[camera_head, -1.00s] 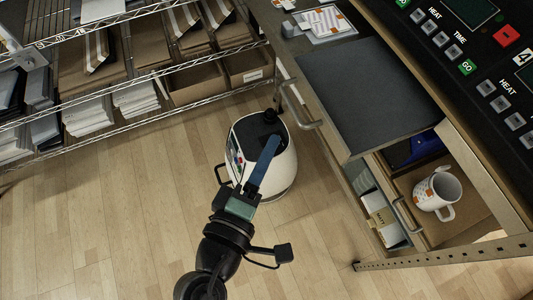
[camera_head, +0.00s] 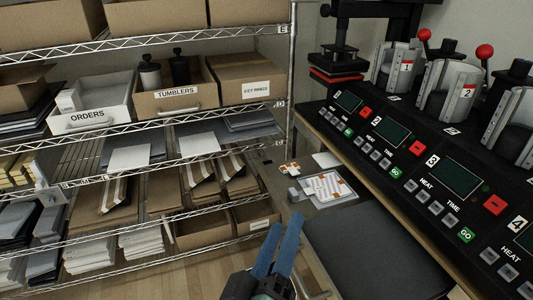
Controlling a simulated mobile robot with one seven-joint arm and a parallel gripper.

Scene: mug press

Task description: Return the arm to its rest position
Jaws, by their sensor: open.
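My gripper (camera_head: 283,234) is at the bottom middle of the head view. Its two blue fingers point up and stand apart with nothing between them. It is in front of the wire shelves and left of the dark counter mat (camera_head: 355,250). The rest of my arm is mostly below the picture's edge.
Wire shelves (camera_head: 190,132) at the left hold an ORDERS bin (camera_head: 91,112), a TUMBLERS box (camera_head: 175,100) and stacks of paper. At the right, mug presses (camera_head: 450,92) stand over a black control panel (camera_head: 400,150). Printed sheets (camera_head: 328,187) lie on the counter. Some floor (camera_head: 190,278) is clear.

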